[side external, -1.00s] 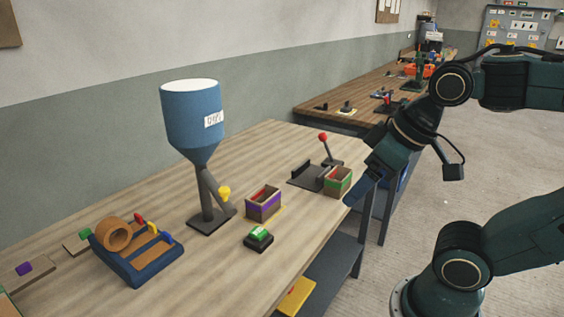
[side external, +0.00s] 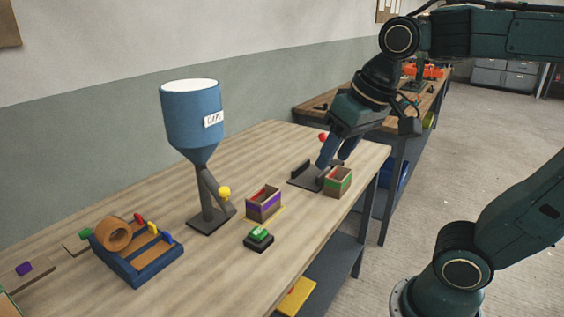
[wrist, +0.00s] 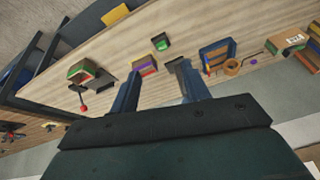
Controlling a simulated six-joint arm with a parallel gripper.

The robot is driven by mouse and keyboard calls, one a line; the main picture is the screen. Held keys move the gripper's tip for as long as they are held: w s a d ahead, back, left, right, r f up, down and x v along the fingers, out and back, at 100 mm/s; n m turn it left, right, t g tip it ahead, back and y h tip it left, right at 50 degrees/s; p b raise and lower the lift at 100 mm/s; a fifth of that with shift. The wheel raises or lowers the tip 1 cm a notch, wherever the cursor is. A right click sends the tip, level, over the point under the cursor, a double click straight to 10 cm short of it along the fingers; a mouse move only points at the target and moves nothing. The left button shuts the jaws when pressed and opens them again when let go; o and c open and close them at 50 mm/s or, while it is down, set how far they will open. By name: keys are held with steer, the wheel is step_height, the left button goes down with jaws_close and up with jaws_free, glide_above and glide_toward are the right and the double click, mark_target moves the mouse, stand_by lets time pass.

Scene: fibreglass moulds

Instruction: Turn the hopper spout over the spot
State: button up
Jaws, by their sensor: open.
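The blue hopper (side external: 191,120) stands upright on a grey stand on the bench, with a white label. My gripper (side external: 336,160) is open and empty, well right of the hopper, above the green-banded box and lever plate. In the wrist view, the purple-banded box (wrist: 145,66) shows between my fingers; the hopper's tank is hidden.
A green button (side external: 259,238) sits in front of the purple-banded box. The green-banded box (side external: 338,182) and a red-knobbed lever (side external: 323,137) are close to my fingers. A blue tape tray (side external: 150,265) stands at left. Bare bench lies behind the purple-banded box.

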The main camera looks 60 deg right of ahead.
steer(key=w+a+r+m+g, duration=0.1)
steer(key=w+r+m, duration=0.15)
steer(key=w, duration=0.35)
steer(key=w+r+m+g, duration=0.1)
steer(key=w+m, duration=0.2)
steer(key=w, duration=0.4)
steer(key=m+g, duration=0.3)
steer(key=m, duration=0.2)
glide_above(224, 189)
step_height(224, 189, down, 3)
steer(key=shift+f, duration=0.1)
steer(key=shift+f, duration=0.1)
step_height(224, 189, down, 14)
steer(key=shift+r, duration=0.15)
steer(key=shift+c, duration=0.5)
jaws_close()
